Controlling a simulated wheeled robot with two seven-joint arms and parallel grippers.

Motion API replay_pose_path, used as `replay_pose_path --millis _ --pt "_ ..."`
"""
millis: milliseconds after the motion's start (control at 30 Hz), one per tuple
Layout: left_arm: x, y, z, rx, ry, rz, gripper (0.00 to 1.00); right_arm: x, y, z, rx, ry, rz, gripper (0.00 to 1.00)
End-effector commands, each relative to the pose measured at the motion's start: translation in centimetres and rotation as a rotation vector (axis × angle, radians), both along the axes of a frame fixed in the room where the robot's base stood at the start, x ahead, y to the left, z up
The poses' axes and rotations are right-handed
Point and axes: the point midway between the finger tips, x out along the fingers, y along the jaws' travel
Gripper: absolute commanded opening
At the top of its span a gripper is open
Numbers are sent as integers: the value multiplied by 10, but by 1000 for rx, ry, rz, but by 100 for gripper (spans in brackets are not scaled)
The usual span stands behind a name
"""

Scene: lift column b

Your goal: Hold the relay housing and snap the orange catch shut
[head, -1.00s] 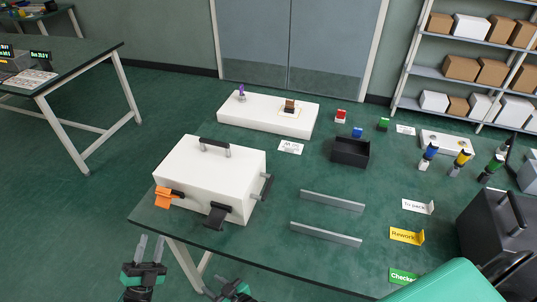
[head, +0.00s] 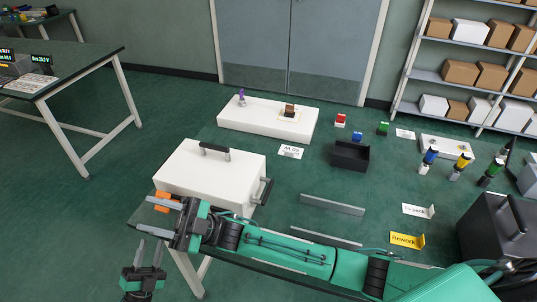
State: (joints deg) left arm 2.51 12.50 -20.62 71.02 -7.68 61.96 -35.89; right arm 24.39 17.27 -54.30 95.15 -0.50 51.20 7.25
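The relay housing (head: 207,171) is a white box with a dark top handle, standing at the near left corner of the bench. The orange catch (head: 163,194) is on its front left, partly hidden by my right gripper. My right gripper (head: 160,217) reaches in from the right across the housing's front. Its fingers are apart and point left, with the upper one overlapping the catch in the picture; I cannot tell whether they touch. My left gripper (head: 150,254) is open and empty, below and left of the housing, off the bench edge. The housing's lower front is hidden by my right wrist.
A dark side handle (head: 265,191) sticks out from the housing's right side. Two grey rails (head: 332,204) lie to the right. A black bin (head: 350,155) and a white block (head: 268,118) stand behind.

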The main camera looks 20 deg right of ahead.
Motion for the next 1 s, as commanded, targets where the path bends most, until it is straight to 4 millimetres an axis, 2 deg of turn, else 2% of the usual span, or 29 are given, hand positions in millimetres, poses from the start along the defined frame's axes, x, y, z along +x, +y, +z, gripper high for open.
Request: replay_pose_path --millis 100,200,333,500,733,900,1000 --pt "0 0 0 0 0 0 36 -17 -4 8 -94 -156 127 38" --pt "0 0 0 0 0 0 36 -30 -8 7 -201 -271 239 38" --pt "0 0 0 0 0 0 36 -42 -18 -4 -381 -397 373 38" --pt "0 0 0 0 0 0 36 -44 -40 -27 -679 -519 514 38" --pt "0 0 0 0 0 0 36 -17 -89 -61 -1177 -583 606 38" --pt "0 0 0 0 0 0 36 21 -140 -73 -1586 -545 566 38" --pt "0 0 0 0 0 0 36 47 -175 -72 -1823 -487 492 38"
